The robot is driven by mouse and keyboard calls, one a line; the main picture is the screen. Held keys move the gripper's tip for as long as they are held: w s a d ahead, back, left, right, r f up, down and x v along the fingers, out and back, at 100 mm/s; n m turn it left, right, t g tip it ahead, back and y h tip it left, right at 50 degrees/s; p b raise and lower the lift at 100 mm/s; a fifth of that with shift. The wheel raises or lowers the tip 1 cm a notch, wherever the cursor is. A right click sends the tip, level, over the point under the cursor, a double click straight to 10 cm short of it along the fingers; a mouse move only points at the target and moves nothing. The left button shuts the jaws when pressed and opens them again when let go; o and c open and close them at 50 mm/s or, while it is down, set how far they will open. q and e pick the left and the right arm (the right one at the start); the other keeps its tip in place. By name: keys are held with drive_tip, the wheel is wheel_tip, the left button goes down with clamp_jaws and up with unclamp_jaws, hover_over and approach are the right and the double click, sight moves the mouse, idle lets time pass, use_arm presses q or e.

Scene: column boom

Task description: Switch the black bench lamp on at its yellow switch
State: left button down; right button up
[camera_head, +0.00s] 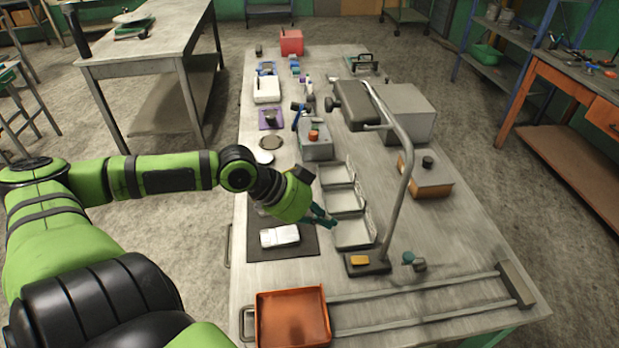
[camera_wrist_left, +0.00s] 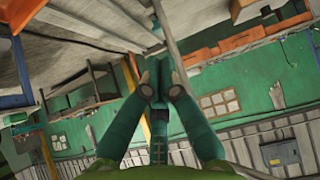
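The bench lamp stands on the workbench in the head view, with a dark base (camera_head: 378,267), a tall bent grey pole (camera_head: 405,185) and a dark lamp head (camera_head: 355,106). Its yellow switch (camera_head: 359,260) sits on the left part of the base. No glow shows at the lamp head, whose underside is hidden. My left gripper (camera_head: 327,220) is above the trays, up and left of the switch in the picture and apart from it. My right gripper is out of view.
Grey trays (camera_head: 352,236) lie behind the lamp base. An orange tray (camera_head: 293,318) is at the front left, and metal rails (camera_head: 430,318) run along the front. A small teal-topped fitting (camera_head: 409,258) stands right of the base. A grey box (camera_head: 405,110) stands behind the pole.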

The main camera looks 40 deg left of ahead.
use_arm(q)
drive_tip(key=s+a+r+p, duration=0.2)
drive_tip(key=r, duration=0.3)
drive_tip(key=s+a+r+p, duration=0.1)
drive_tip(key=s+r+p, duration=0.1)
drive_tip(key=r, duration=0.4)
drive_tip(key=shift+a+r+p, duration=0.15)
drive_tip(key=shift+a+p, duration=0.2)
drive_tip(key=shift+p, duration=0.45)
drive_tip(key=shift+s, duration=0.1)
